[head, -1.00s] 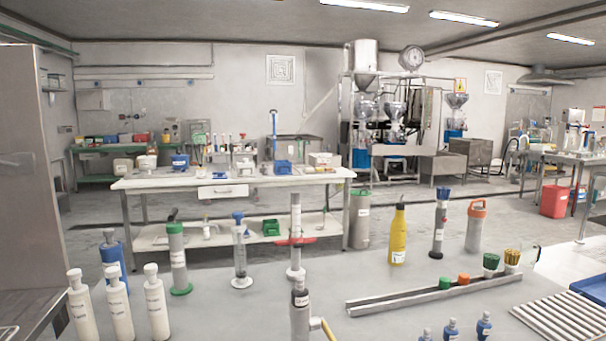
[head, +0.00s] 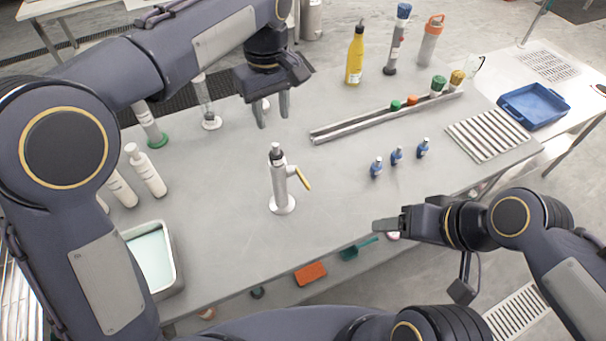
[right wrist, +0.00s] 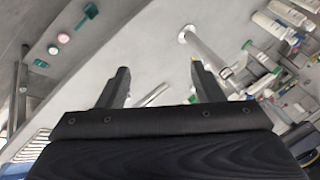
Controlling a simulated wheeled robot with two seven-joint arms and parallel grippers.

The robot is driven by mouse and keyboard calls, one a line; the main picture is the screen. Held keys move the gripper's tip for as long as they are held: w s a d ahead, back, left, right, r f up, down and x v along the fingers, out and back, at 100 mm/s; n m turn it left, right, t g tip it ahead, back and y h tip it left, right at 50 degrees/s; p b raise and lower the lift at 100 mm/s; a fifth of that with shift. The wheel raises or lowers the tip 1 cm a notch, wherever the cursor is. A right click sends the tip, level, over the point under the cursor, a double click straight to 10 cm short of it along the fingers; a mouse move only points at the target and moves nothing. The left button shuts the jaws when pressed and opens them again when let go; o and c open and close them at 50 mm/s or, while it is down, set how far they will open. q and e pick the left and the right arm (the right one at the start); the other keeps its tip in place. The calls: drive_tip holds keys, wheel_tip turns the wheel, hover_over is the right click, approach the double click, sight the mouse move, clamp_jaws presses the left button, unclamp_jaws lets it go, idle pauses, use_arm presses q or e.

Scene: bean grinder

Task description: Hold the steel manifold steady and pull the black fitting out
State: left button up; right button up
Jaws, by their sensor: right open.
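The steel manifold (head: 279,187) stands upright on its round base in the middle of the bench. A yellow lever (head: 303,179) sticks out to its right. The black fitting (head: 276,151) sits in its top end. My left gripper (head: 272,114) is open and empty above and behind the manifold, fingers pointing down, apart from it. My right gripper (head: 388,225) is to the right of the manifold, near the bench's front edge, pointing left. In the right wrist view my right gripper (right wrist: 160,74) is open and empty, and the manifold (right wrist: 204,48) lies beyond its right finger.
White bottles (head: 149,172) and a tray of pale liquid (head: 150,259) stand at left. Small blue bottles (head: 397,155), a metal rail (head: 370,122) and a slatted rack (head: 490,133) are at right. A yellow bottle (head: 355,58) stands behind. Bench around the manifold is clear.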

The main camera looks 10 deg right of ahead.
drive_tip(key=w+a+f+m+g+y, duration=0.4)
drive_tip(key=w+a+f+m+y, duration=0.1)
drive_tip(key=w+f+m, duration=0.15)
drive_tip(key=m+t+y, duration=0.7)
drive_tip(key=m, duration=0.8)
approach(287, 193)
drive_tip(key=x, duration=0.3)
drive_tip(key=shift+a, duration=0.45)
drive_tip(key=shift+w+a+f+t, duration=0.15)
drive_tip(key=shift+w+a+t, duration=0.2)
drive_tip(key=shift+t, duration=0.05)
drive_tip(key=shift+x, duration=3.6)
drive_tip(key=shift+f, duration=0.1)
